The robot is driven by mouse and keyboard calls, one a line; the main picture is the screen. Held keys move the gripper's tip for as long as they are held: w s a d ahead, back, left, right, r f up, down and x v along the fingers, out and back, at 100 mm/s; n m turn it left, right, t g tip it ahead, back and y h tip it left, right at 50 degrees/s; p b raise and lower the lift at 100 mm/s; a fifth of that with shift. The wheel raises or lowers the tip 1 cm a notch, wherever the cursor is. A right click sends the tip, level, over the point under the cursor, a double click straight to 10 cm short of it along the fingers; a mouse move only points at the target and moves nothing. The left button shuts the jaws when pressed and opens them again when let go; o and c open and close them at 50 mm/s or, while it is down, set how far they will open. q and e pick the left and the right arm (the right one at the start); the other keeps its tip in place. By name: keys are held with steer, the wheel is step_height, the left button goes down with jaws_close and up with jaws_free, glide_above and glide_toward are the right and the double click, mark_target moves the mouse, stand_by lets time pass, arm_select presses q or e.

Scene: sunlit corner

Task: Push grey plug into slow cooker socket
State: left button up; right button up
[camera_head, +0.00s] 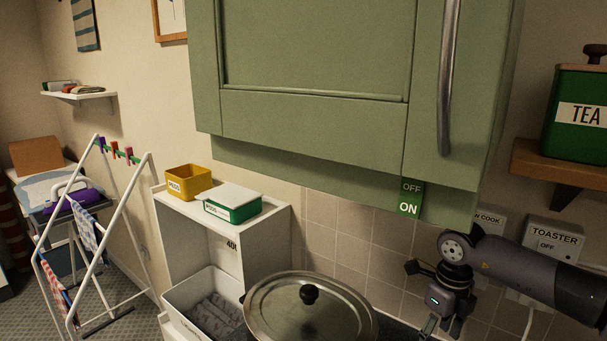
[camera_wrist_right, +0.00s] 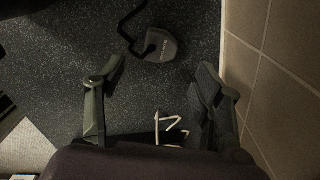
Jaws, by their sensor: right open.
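The grey plug (camera_wrist_right: 158,46) lies on the dark speckled worktop in the right wrist view, with its black cord curling away from it. My right gripper (camera_wrist_right: 156,76) is open and points down over the worktop. The plug is beyond the fingertips, roughly between their lines, and is not held. In the head view my right gripper (camera_head: 442,328) hangs near the tiled wall, and the plug cannot be made out there. The slow cooker socket (camera_head: 489,219) is on the wall, its label partly readable and its lower part hidden behind my right arm. My left gripper is not in view.
A lidded pot (camera_head: 310,312) stands left of my gripper. The green cupboard (camera_head: 315,60) overhangs, with an OFF/ON sign (camera_head: 411,197). The tiled wall (camera_wrist_right: 285,75) closely bounds the gripper's right side.

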steer(key=shift+f, duration=0.15)
steer(key=shift+f+b, duration=0.45)
steer(key=shift+f, duration=0.15)
step_height(320, 180, down, 6)
steer(key=b, duration=0.3)
steer(key=shift+r+b, duration=0.15)
steer(key=shift+b, duration=0.2)
steer(key=shift+f+b, duration=0.45)
steer(key=shift+f, duration=0.15)
steer(key=shift+a, duration=0.1)
steer(key=shift+c, duration=0.3)
jaws_close()
stand_by(0.3)
